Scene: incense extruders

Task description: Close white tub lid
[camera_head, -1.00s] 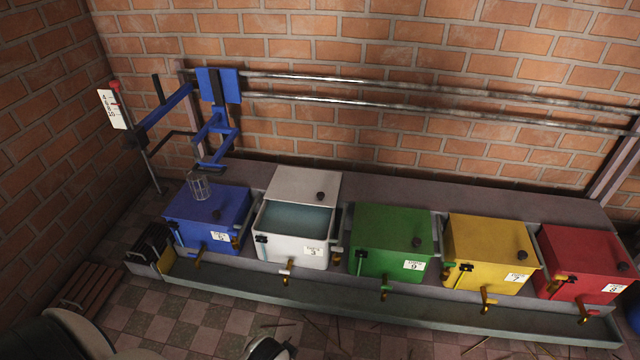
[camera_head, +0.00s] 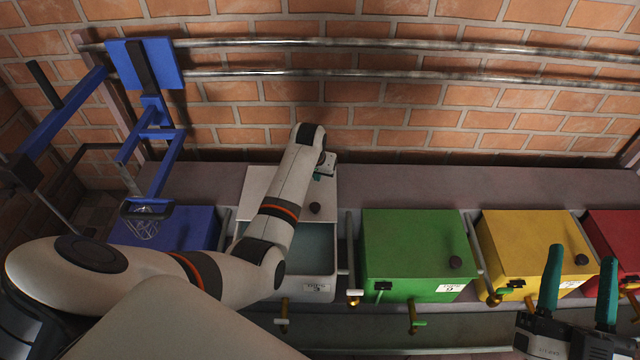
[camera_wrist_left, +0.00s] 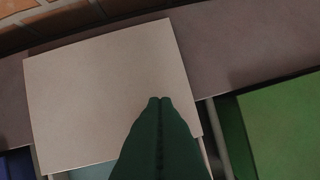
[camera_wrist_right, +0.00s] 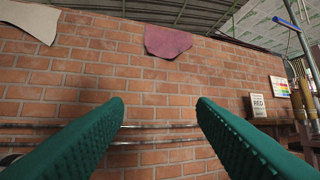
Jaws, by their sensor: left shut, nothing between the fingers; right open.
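The white tub (camera_head: 317,287) stands between the blue and green tubs. Its white lid (camera_head: 258,181) is slid back toward the wall, leaving the front of the tub open with blue-grey contents showing. A dark knob (camera_head: 315,208) sits near the lid's front edge. My left gripper (camera_head: 322,176) is shut and empty over the lid's right part, its arm hiding much of the lid and tub. In the left wrist view its green fingers (camera_wrist_left: 160,100) overlap the lid (camera_wrist_left: 95,85); contact cannot be told. My right gripper (camera_head: 580,260) is open and empty, in front of the yellow tub.
The blue tub (camera_head: 190,228), green tub (camera_head: 415,245), yellow tub (camera_head: 525,245) and red tub (camera_head: 605,228) are closed. A blue frame (camera_head: 150,120) hangs from wall rails at left. The ledge behind the tubs (camera_head: 430,185) is clear.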

